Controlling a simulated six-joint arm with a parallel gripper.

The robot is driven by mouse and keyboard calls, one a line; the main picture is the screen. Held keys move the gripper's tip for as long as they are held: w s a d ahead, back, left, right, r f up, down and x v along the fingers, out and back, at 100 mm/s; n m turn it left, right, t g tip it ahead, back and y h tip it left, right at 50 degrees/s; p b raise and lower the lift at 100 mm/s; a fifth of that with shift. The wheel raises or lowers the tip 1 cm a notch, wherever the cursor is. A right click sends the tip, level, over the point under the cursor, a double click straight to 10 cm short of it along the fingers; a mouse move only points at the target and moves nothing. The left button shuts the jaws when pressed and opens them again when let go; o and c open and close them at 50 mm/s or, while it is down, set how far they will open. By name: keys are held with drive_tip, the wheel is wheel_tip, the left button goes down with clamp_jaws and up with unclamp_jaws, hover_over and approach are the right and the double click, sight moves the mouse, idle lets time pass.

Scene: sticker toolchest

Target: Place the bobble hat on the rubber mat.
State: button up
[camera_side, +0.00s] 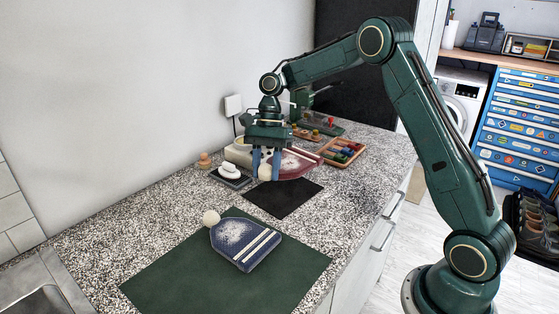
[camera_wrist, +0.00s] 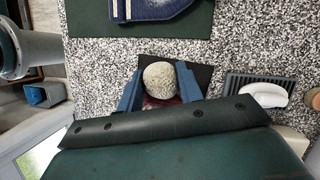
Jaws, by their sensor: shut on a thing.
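My gripper (camera_side: 265,178) is shut on the cream pompom (camera_side: 265,172) of a red bobble hat (camera_side: 300,163), with a blue finger on each side. In the wrist view the pompom (camera_wrist: 161,82) sits between the fingers, and a little of the red hat shows below it; the rest is hidden. A small black mat (camera_side: 284,199) lies just in front of the hat in the side view and behind the pompom in the wrist view (camera_wrist: 200,72). A blue bobble hat (camera_side: 243,243) with white stripes lies on a larger green mat (camera_side: 180,280). I cannot tell which mat is rubber.
A dark ribbed dish with a white soap-like piece (camera_side: 230,170) and a small wooden figure (camera_side: 204,160) stand left of my gripper. A wooden tray of coloured pieces (camera_side: 341,151) stands to the right. The speckled counter (camera_side: 130,237) is bare at the left.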

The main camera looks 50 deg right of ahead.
sight(266, 208)
drive_tip(key=shift+f, duration=3.8)
drive_tip(key=shift+f, duration=0.15)
drive_tip(key=o, duration=1)
drive_tip(key=shift+v, duration=3.85)
drive_tip(key=shift+a, duration=0.1)
